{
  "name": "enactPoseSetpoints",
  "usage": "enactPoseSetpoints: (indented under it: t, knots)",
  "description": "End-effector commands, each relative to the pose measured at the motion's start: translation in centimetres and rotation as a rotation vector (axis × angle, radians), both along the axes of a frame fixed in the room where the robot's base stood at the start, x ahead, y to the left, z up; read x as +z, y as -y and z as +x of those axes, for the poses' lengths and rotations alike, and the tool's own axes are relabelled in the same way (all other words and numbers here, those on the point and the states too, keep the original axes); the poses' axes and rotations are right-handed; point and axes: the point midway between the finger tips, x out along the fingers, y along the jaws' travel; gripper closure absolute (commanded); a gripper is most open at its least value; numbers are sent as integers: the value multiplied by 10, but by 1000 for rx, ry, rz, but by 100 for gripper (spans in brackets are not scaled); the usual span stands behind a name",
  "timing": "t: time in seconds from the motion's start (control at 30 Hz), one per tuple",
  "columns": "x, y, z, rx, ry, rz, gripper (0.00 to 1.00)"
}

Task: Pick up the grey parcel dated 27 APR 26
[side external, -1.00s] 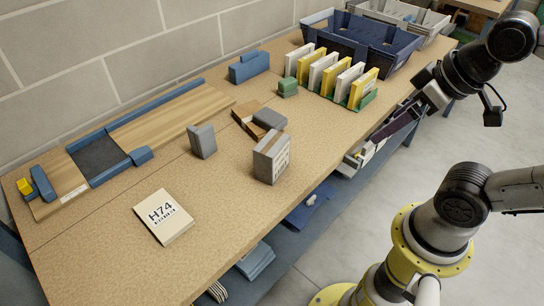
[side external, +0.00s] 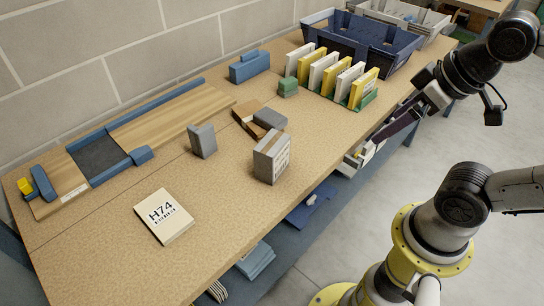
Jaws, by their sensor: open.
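A grey parcel (side external: 265,163) stands upright near the front edge of the table, with a white printed label on its right face. The label is too small to read, so I cannot tell its date. A smaller grey block (side external: 202,141) stands upright to its left. Another grey parcel (side external: 270,119) lies against or on brown boxes (side external: 246,113) behind it. My gripper (side external: 386,131) is at the right, beyond the table's front edge. It is open and well apart from the parcels; its fingertips are hard to make out.
A green rack (side external: 369,99) holds white and yellow envelopes, with a blue crate (side external: 400,48) behind. An H74 card (side external: 163,217) lies front left. A wooden board (side external: 170,117) lies along the wall.

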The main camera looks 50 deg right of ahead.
Motion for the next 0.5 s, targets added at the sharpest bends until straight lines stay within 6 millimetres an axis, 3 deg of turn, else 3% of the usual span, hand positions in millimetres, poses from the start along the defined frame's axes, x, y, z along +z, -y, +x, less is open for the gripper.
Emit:
enactPoseSetpoints:
  t: [0.1,0.23,0.37,0.5]
  knots:
    - [1,0,-1,116,-4,-62,0]
    - [24,0,13,354,19,-193,0]
    - [43,-2,45,642,-13,-332,0]
    - [53,-8,93,972,-73,-455,0]
